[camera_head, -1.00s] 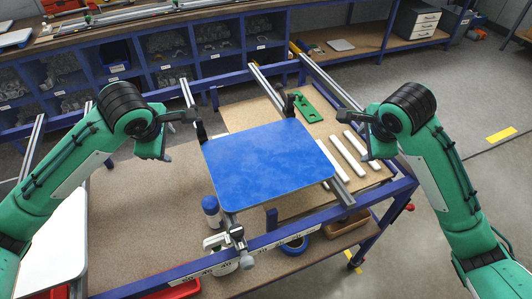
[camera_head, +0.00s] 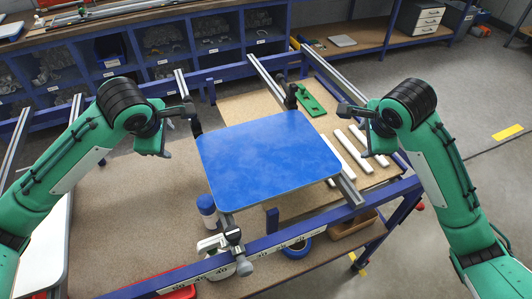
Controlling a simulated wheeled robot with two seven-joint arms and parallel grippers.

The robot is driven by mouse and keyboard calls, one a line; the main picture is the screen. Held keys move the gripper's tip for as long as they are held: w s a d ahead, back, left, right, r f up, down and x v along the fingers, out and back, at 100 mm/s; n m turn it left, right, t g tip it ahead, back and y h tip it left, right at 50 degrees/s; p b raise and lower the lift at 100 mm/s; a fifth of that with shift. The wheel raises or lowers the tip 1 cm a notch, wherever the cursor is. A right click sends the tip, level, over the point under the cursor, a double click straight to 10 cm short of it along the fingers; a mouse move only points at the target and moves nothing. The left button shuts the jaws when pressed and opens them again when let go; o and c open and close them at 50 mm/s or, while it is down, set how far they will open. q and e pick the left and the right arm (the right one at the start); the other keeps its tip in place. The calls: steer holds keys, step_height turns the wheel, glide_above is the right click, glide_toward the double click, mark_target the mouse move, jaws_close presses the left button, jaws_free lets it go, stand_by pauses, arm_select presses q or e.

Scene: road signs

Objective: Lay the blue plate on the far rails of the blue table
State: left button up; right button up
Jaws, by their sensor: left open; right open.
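The blue plate (camera_head: 268,160) lies flat across grey metal rails (camera_head: 348,187) of the blue table, close to the table's near beam (camera_head: 285,236). The far rails (camera_head: 268,78) run back from behind the plate to the far beam (camera_head: 232,68). My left gripper (camera_head: 175,132) is open and empty, left of the plate's far left corner. My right gripper (camera_head: 357,132) is open and empty, right of the plate above the white bars. Neither gripper appears to touch the plate. The rail parts under the plate are hidden.
Black stops (camera_head: 291,97) stand on the rails behind the plate. A green part (camera_head: 311,102) and several white bars (camera_head: 353,150) lie on the lower board at right. A blue-capped bottle (camera_head: 207,211) and a clamp (camera_head: 233,243) are at the near side.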

arm_select(q)
steer(key=d+x, duration=0.1)
steer(key=x, duration=1.3)
steer(key=shift+d, duration=0.25)
arm_select(e)
steer(key=a+x, duration=0.1)
steer(key=x, duration=1.3)
steer(key=shift+a, duration=0.25)
arm_select(q)
steer(key=shift+d, duration=0.2)
arm_select(e)
steer(key=shift+a, duration=0.2)
